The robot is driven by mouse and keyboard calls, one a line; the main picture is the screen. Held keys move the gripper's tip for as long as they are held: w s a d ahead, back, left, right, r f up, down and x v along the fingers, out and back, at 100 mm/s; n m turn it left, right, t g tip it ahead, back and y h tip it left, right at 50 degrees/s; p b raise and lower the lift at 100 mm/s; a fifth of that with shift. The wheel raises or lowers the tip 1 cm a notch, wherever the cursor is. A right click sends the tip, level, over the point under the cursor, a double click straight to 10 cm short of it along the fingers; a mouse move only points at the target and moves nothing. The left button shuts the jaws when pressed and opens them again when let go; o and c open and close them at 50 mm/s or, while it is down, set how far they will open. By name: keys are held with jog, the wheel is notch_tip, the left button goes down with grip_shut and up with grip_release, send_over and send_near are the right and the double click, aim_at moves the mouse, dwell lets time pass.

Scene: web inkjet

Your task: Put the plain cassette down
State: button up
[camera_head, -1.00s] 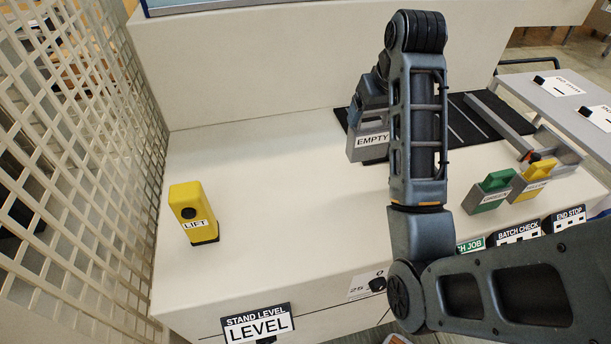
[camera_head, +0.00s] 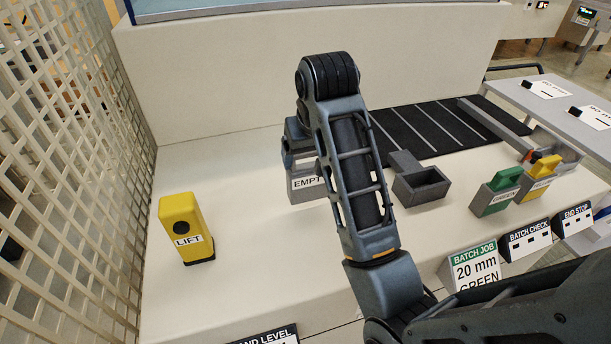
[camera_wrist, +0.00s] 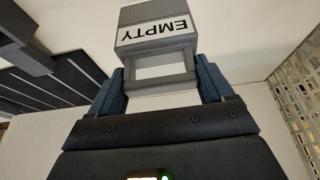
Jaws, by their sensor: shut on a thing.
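The plain cassette (camera_head: 307,184) is a grey block with a white EMPTY label, and my arm hides its right part in the head view. My gripper (camera_wrist: 162,70) is shut on it; in the wrist view the two blue-grey fingers grip the cassette's handle frame from both sides. The EMPTY label (camera_wrist: 158,32) appears upside down there. The cassette is over the pale worktop (camera_head: 235,245), left of the black slatted mat (camera_head: 440,128). I cannot tell whether its underside touches the worktop.
A yellow LIFT block (camera_head: 183,228) stands at the left. An open grey holder (camera_head: 421,186) sits right of my arm. Green (camera_head: 497,192) and yellow (camera_head: 541,178) cassettes stand at the right behind sign plates. A white lattice (camera_head: 65,170) borders the left. Worktop between LIFT block and cassette is clear.

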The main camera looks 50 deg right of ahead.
aim_at(306, 169)
jog(key=shift+w+a+f, duration=0.1)
jog(key=shift+w+a, duration=0.05)
jog(key=shift+a, duration=0.1)
jog(key=shift+f, duration=2.15)
jog(key=o, duration=1.1)
jog(key=shift+c, duration=0.2)
